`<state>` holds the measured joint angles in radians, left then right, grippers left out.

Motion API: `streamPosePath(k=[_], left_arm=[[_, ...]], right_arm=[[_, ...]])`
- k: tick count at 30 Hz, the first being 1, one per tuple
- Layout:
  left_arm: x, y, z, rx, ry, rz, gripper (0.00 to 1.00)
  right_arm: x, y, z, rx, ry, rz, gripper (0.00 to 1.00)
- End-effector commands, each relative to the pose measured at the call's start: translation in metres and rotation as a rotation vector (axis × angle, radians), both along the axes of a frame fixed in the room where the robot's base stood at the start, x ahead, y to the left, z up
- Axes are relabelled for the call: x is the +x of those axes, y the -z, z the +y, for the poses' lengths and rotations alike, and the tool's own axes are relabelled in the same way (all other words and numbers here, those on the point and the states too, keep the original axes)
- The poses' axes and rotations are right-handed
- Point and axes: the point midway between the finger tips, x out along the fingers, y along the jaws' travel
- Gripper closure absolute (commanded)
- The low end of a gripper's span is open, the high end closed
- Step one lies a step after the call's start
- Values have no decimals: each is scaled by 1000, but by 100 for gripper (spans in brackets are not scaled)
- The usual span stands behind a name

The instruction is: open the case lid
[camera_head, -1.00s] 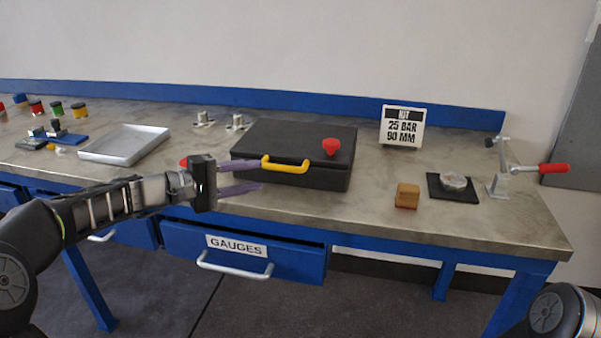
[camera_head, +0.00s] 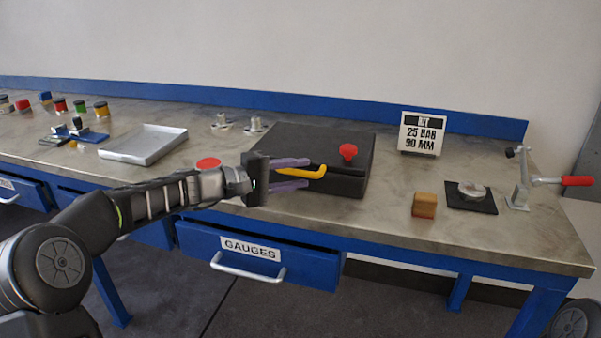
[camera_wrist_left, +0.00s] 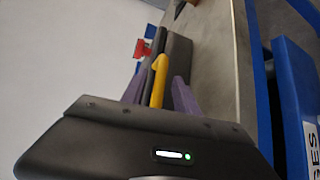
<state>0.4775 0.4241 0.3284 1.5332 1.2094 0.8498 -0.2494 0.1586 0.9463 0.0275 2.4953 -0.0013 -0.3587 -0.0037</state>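The black case (camera_head: 335,140) sits on the workbench with its lid down. A red knob (camera_head: 348,151) is on top of the lid. The case's yellow handle (camera_head: 315,173) is at its front edge. My left gripper (camera_head: 307,172) is open at the handle, one finger on each side of it. The red knob (camera_wrist_left: 141,48) shows beyond. My right gripper is not in view.
A metal tray (camera_head: 143,145) lies left of the case. A wooden block (camera_head: 424,205), a dark pad (camera_head: 471,197) with a metal disc and a red-handled clamp (camera_head: 520,185) stand to the right. A sign (camera_head: 421,133) is behind. A GAUGES drawer (camera_head: 255,250) is below.

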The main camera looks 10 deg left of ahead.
Motion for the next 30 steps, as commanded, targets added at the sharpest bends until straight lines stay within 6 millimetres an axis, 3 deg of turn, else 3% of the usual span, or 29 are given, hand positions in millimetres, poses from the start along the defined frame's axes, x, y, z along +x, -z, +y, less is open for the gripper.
streamPosePath(k=[11,24,30], left_arm=[[6,1,-8,1,0,-1,64],[6,1,-7,0,0,0,98],[6,1,-7,0,0,0,100]], right_arm=[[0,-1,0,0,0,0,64],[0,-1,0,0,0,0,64],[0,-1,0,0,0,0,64]])
